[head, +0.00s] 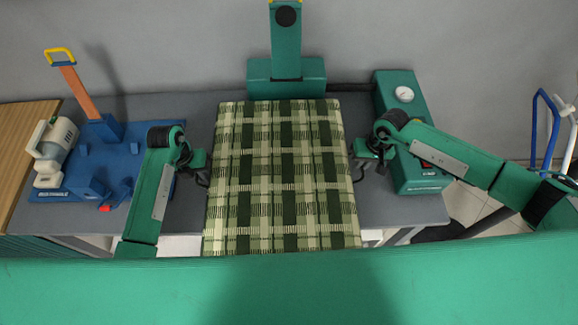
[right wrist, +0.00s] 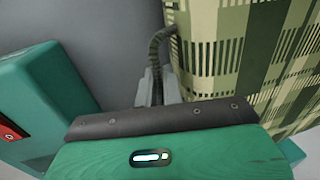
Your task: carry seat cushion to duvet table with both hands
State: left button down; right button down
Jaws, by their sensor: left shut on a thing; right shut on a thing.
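The seat cushion (head: 283,175) is a green and cream plaid, flat square in the middle of the head view, over the grey table. My left gripper (head: 207,180) is shut on its left edge. My right gripper (head: 355,172) is shut on its right edge. In the right wrist view the cushion (right wrist: 245,60) fills the upper right, and the fingers (right wrist: 160,75) reach its side, partly hidden by the gripper body. I cannot tell whether the cushion touches the table. No duvet shows.
A green machine (head: 415,170) stands right, close to my right gripper. A green upright device (head: 287,75) stands behind the cushion. A blue-and-white frame (head: 548,130) is far right.

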pick_arm(q)
jog(key=c, duration=1.5)
grip_release()
jog(key=shift+c, duration=0.2)
pick_arm(e)
jog(key=c, duration=1.5)
grip_release()
jog(key=shift+c, duration=0.2)
pick_arm(q)
jog(key=shift+r, duration=0.1)
pick_arm(e)
jog(key=shift+r, duration=0.1)
pick_arm(q)
notch_tip(320, 180, up, 8)
jog(key=a, duration=0.1)
jog(key=shift+a+f, duration=0.2)
jog(key=shift+a, duration=0.15)
pick_arm(e)
notch_tip(320, 180, up, 12)
jog(key=d, duration=0.2)
jog(key=shift+d+f, duration=0.15)
jog(key=shift+f, duration=0.05)
